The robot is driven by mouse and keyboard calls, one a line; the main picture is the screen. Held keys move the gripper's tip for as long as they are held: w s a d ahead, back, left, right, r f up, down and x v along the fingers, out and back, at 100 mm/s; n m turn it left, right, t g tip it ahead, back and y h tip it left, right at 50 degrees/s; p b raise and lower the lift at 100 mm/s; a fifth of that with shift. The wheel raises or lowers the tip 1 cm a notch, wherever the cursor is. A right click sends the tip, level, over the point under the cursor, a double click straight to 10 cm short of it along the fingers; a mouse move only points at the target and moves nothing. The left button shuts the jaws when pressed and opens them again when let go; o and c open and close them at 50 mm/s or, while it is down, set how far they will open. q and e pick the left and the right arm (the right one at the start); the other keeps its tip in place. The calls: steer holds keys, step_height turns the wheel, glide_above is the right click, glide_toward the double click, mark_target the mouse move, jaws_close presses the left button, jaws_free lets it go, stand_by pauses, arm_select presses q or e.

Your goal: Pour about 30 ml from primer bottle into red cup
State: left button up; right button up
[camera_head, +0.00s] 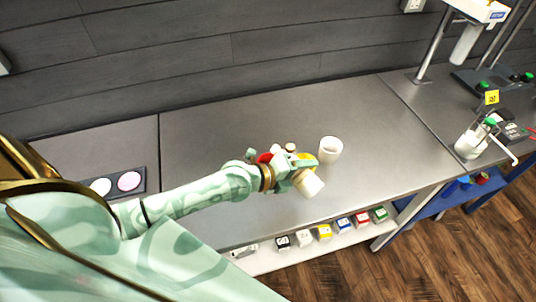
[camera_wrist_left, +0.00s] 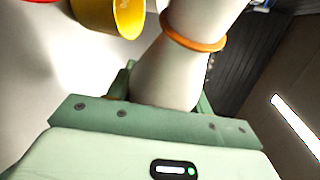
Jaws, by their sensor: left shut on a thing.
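My left gripper (camera_head: 292,172) is shut on a white bottle (camera_head: 308,184), which I hold tilted over the grey bench. In the left wrist view the white bottle (camera_wrist_left: 168,78) sits between the jaws and has an orange ring around it; its upper end runs out of the picture. The red cup (camera_head: 264,158) stands behind my left wrist, partly hidden by it. A red edge (camera_wrist_left: 32,1) shows at the top left of the wrist view. I cannot see any liquid or stream. My right gripper is in neither view.
A yellow cup (camera_head: 308,159) stands just behind the gripper, also in the wrist view (camera_wrist_left: 128,18). A white cup (camera_head: 330,150) stands right of it. A small brown-topped thing (camera_head: 290,148) is close behind. Small coloured boxes (camera_head: 324,232) line a lower shelf.

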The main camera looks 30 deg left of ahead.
arm_select(q)
steer(key=shift+w+a+r+p, duration=0.2)
steer(key=shift+a+r+p, duration=0.1)
steer(key=shift+p, duration=0.6)
steer(key=shift+s+f, duration=0.15)
steer(key=shift+y, duration=0.3)
stand_by(0.7)
